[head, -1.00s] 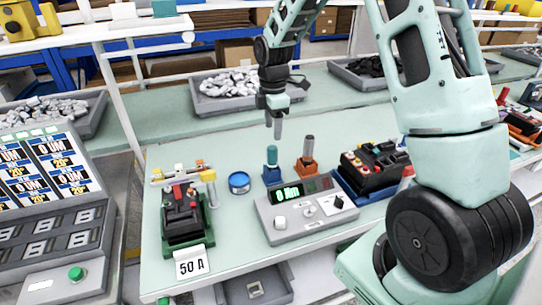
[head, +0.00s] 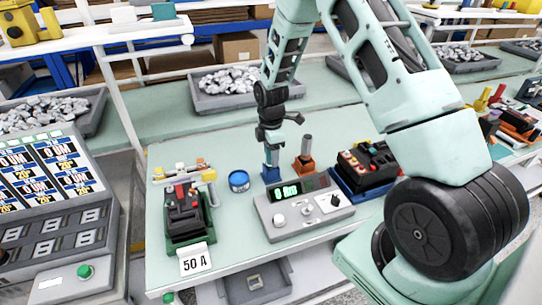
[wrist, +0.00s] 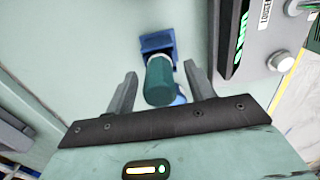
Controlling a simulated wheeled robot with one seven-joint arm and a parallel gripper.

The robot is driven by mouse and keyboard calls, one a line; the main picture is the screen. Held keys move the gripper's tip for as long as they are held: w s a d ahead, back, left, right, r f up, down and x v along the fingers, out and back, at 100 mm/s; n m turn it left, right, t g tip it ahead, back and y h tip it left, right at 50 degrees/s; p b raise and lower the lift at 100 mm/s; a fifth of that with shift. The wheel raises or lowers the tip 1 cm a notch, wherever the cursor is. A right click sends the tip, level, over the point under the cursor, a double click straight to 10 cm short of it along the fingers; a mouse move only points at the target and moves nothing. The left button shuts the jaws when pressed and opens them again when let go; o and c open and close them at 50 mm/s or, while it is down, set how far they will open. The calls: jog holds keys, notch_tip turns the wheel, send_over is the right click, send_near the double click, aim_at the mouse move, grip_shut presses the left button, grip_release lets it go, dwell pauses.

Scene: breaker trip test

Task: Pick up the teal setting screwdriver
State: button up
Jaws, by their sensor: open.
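The teal setting screwdriver (wrist: 159,82) stands upright in a blue holder (wrist: 158,43), its handle end toward the wrist camera. The blue holder also shows in the head view (head: 271,174), on the bench behind the grey test unit. My gripper (wrist: 160,72) is open, with one finger on each side of the teal handle. A gap shows on both sides, so the fingers do not appear to press on it. In the head view my gripper (head: 271,150) is directly above the holder and hides most of the screwdriver.
An orange holder with a grey-handled tool (head: 306,150) stands close to the right. The grey test unit (head: 303,210) with a green display is just in front. A blue tape roll (head: 239,181) lies to the left. Breakers sit in a green fixture (head: 186,215) and a blue one (head: 365,172).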

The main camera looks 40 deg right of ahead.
jog(key=c, duration=1.1)
jog(key=shift+o, duration=0.3)
jog(key=shift+r, duration=0.15)
